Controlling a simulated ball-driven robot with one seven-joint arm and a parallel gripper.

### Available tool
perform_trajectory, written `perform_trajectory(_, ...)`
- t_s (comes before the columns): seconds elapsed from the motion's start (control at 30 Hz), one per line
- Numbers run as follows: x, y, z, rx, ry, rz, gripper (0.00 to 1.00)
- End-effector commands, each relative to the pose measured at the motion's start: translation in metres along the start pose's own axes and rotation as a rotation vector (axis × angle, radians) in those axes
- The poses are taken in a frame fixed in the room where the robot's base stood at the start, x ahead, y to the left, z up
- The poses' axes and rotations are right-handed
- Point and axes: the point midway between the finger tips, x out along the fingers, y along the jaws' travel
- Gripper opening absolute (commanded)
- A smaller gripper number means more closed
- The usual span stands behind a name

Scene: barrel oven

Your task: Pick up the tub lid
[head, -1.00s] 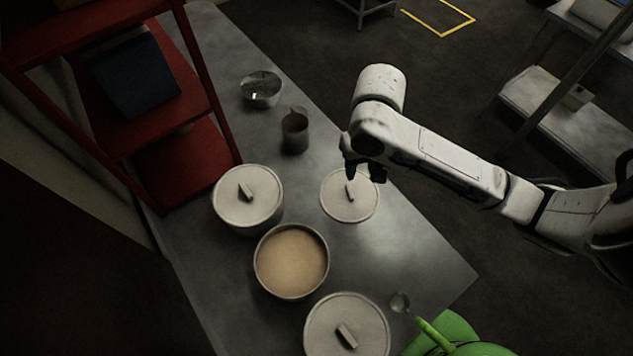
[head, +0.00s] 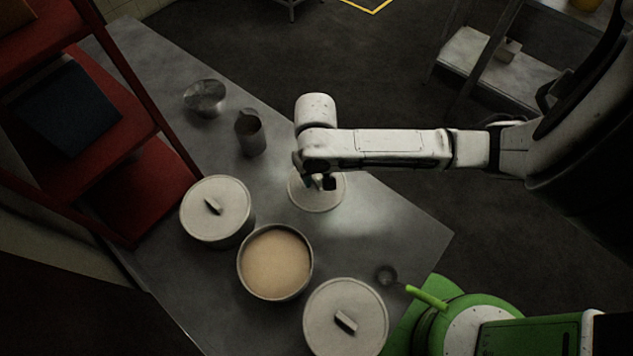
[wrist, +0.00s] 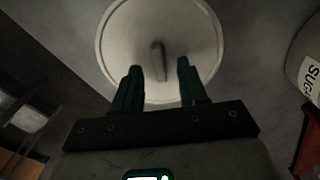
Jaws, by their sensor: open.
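The loose tub lid (head: 318,198) is a pale round disc with a bar handle, lying flat on the metal table beyond the open tub. My gripper (head: 320,182) is over this lid in the head view and hides part of it, including most of its handle. In the wrist view the lid (wrist: 130,40) is ahead of my gripper (wrist: 160,66), with its handle (wrist: 158,60) upright between the lines of the two dark fingers. The fingers are apart and empty. I cannot tell whether they touch the lid. The open tub (head: 275,262) holds a tan, powdery fill.
Lidded tubs stand at left (head: 215,208) and in front (head: 346,316) of the open tub. A metal jug (head: 250,133) and a shiny bowl (head: 204,97) stand farther back. A red shelf (head: 150,185) borders the left.

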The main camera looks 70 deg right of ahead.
Motion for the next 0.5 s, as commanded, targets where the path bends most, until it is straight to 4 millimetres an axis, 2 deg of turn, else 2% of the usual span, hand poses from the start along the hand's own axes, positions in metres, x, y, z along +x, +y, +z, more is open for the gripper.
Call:
perform_trajectory(0.1, 0.0074, 0.0004, -0.0001, -0.001, 0.001, 0.001, 0.43)
perform_trajectory(0.33, 0.0082, 0.0001, 0.0000, 0.000, 0.001, 0.000, 0.42)
perform_trajectory(0.5, 0.0080, 0.0000, 0.0001, 0.000, 0.001, -0.001, 0.25)
